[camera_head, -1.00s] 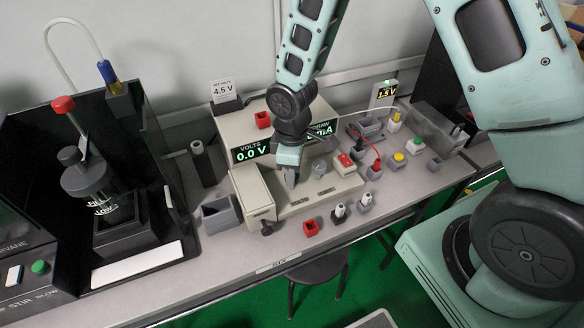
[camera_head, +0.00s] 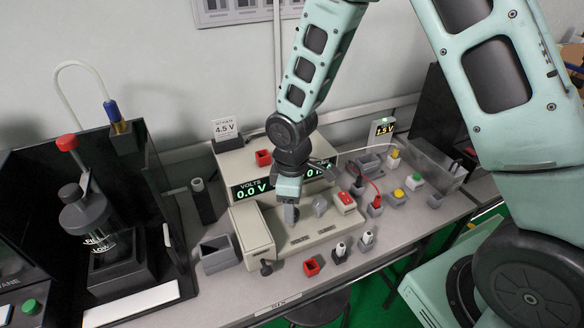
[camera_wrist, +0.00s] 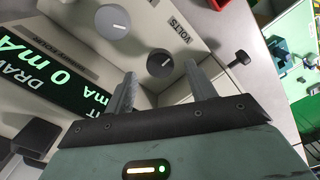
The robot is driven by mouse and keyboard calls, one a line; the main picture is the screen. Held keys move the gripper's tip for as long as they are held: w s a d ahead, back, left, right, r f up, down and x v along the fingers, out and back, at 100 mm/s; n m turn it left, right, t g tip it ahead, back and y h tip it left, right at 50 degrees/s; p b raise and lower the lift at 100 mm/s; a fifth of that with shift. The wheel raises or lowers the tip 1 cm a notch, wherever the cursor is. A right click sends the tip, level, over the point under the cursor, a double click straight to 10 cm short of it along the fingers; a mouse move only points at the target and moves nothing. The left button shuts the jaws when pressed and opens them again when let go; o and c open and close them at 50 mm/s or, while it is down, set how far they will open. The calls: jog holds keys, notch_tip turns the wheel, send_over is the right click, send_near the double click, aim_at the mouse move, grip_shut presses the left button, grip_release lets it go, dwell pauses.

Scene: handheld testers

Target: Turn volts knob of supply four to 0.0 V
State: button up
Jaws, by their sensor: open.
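The cream power supply (camera_head: 240,165) stands on the bench, its green display reading VOLTS 0.0 V (camera_head: 252,190). My gripper (camera_head: 290,214) points down over the supply's front panel. Its fingers (camera_wrist: 160,86) are apart in the wrist view, with the VOLTS knob between and just beyond their tips. Whether they touch it I cannot tell.
A card behind the supply reads SET VOLTS 4.5 V (camera_head: 224,129). A small display reads 1.5 V (camera_head: 382,129). The stirring station (camera_head: 115,235) is at left.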

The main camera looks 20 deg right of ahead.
notch_tip(320, 180, up, 15)
jog(key=shift+r+p, duration=0.15)
jog(key=shift+p, duration=0.15)
dwell(0.4)
jog(key=s+a+r+m, duration=0.1)
jog(key=s+a+m, duration=0.1)
jog(key=s, duration=0.8)
jog(key=s+a+r+m, duration=0.1)
jog(key=s+a, duration=0.3)
jog(key=s, duration=0.6)
jog(key=shift+s+r+m+y, duration=0.2)
jog(key=shift+s+m+y, duration=0.1)
jog(key=shift+m, duration=0.1)
